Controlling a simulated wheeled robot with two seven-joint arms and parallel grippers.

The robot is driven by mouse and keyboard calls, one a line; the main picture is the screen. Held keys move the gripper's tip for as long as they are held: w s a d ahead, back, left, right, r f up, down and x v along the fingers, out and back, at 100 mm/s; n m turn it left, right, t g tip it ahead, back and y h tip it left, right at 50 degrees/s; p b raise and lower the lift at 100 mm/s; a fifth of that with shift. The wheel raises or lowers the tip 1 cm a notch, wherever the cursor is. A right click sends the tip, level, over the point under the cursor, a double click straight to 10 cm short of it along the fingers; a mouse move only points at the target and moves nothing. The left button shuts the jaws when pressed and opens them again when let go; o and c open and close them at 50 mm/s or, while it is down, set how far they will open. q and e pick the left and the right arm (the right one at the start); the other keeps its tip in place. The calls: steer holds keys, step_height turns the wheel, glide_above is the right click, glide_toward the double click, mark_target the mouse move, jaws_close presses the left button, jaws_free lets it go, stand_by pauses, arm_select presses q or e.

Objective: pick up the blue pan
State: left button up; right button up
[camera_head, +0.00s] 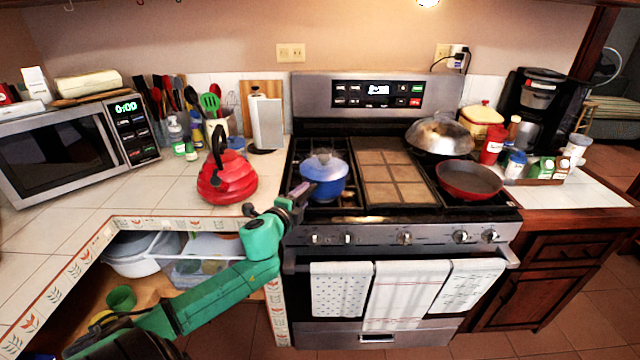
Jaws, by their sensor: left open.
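The blue pan (333,190) stands upright on the left front burner of the stove, with a pale lid with a knob on top. My left arm comes in from the lower left, past the counter edge. My left gripper (301,191) is open at the pan's left front side, close to the rim. It is small and dark here, so I cannot tell whether it touches the pan or has a handle between its fingers. My right gripper is out of view.
A red kettle (228,182) stands on the tiled counter left of the stove. A griddle (391,176) covers the stove's middle. A red pan (469,179) and a domed steel lid (440,134) are on the right burners. Towels (395,295) hang on the oven handle.

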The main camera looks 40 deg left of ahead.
mark_target(316, 187)
arm_select(q)
steer(key=x, duration=0.3)
steer(key=shift+f, duration=0.1)
steer(key=shift+s, duration=0.2)
jaws_close()
stand_by(0.9)
steer(key=shift+r, duration=0.25)
steer(key=shift+w, duration=0.1)
